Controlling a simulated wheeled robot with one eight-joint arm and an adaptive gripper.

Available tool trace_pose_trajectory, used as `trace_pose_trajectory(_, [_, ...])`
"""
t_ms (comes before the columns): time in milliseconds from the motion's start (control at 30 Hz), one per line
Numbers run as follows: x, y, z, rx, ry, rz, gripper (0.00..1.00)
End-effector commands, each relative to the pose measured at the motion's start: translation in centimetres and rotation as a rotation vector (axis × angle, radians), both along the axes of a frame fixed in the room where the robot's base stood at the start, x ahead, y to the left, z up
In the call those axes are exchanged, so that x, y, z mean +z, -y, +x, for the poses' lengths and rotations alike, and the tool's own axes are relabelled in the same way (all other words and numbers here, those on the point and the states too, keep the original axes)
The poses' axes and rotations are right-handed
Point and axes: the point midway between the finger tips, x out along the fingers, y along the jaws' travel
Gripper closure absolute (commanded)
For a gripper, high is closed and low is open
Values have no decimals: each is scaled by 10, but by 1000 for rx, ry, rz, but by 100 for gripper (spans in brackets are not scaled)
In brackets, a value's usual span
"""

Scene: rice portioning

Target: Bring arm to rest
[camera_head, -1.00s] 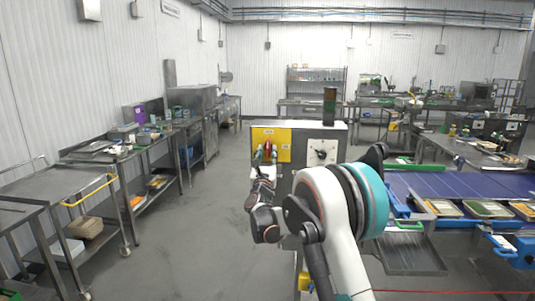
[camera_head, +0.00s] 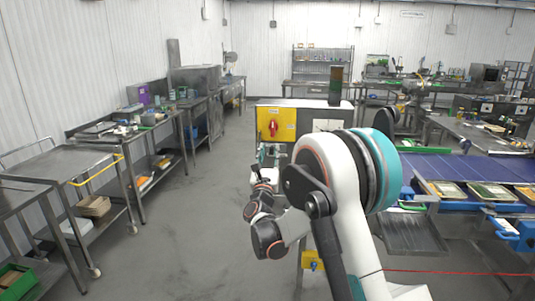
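My arm (camera_head: 342,175) is folded up in the middle of the head view, its white and teal links bent in front of me. My gripper (camera_head: 267,155) shows only in small part beyond the dark wrist joints, in front of the cabinet with the yellow panel. Its fingers are too small and too covered to tell whether they are open or shut. I see nothing clearly held in it.
A cabinet with a yellow panel and red switch (camera_head: 273,127) stands just beyond the arm. A blue conveyor (camera_head: 470,170) with filled trays (camera_head: 490,193) is at right. Steel tables and a cart (camera_head: 62,165) line the left wall. The floor (camera_head: 185,235) between is clear.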

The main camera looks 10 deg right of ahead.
Motion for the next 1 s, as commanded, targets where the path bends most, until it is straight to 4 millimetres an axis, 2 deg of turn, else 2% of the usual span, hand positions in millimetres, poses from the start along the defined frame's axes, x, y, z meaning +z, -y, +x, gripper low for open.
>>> trace_pose_trajectory(167, [11, 14, -9, -4, 5, 94, 67])
trace_pose_trajectory(367, [35, 58, -47, -22, 29, 433, 67])
trace_pose_trajectory(500, [44, 89, -83, -47, 55, 700, 67])
trace_pose_trajectory(667, [42, 115, -130, -88, 91, 1004, 67])
trace_pose_trajectory(800, [32, 131, -176, -135, 130, 1267, 67])
trace_pose_trajectory(1000, [5, 139, -245, -220, 192, 1634, 67])
